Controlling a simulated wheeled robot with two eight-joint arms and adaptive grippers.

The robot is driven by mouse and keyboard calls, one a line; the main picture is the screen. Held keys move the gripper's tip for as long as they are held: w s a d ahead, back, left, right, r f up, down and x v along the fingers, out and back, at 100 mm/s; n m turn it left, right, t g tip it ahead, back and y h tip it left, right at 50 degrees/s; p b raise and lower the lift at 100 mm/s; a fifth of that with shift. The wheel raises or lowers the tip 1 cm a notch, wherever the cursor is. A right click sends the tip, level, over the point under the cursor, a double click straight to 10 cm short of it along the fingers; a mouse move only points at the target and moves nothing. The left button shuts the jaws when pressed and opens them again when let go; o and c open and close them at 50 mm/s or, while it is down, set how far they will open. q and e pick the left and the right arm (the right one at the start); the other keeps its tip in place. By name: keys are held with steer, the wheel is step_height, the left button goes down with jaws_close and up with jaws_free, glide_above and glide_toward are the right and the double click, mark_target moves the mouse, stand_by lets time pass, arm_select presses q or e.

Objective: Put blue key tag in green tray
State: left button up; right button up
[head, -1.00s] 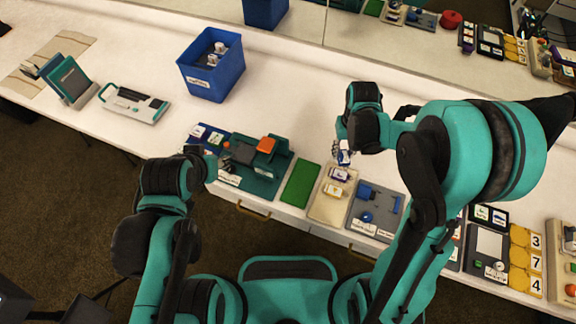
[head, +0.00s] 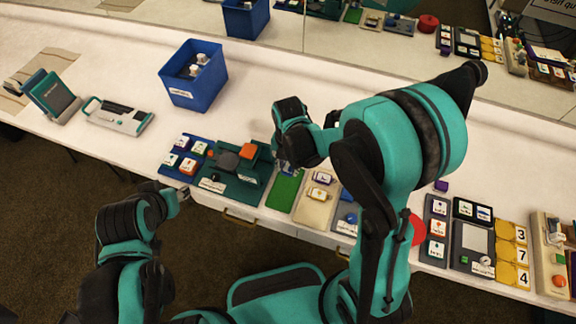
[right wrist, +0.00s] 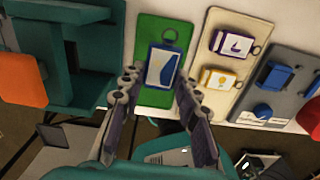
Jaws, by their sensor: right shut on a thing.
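The blue key tag (right wrist: 164,66) has a pale face and a ring at its top. In the right wrist view it is between the fingertips of my right gripper (right wrist: 161,84), which is shut on it. Behind it lies the flat green tray (right wrist: 147,28); I cannot tell whether the tag touches it. In the head view my right gripper (head: 288,168) is above the far end of the green tray (head: 282,194), and the tag is mostly hidden. My left gripper (head: 184,194) is by the table's front edge; its opening is unclear.
A beige tray (head: 312,210) with a purple tag (right wrist: 232,43) and a yellow tag (right wrist: 220,77) lies right of the green tray. A grey tray with blue parts is beyond it. A dark green fixture (head: 230,182) with an orange block stands left. A blue bin (head: 195,90) stands behind.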

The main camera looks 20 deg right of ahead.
mark_target(288, 181)
steer(key=shift+f, duration=0.2)
step_height(288, 181, down, 6)
steer(key=b, duration=0.4)
steer(key=shift+r+b, duration=0.25)
steer(key=shift+b, duration=0.15)
steer(key=o, duration=1.2)
steer(key=shift+c, duration=0.2)
steer(key=shift+r, duration=0.1)
step_height(288, 181, up, 12)
steer(key=shift+f, duration=0.1)
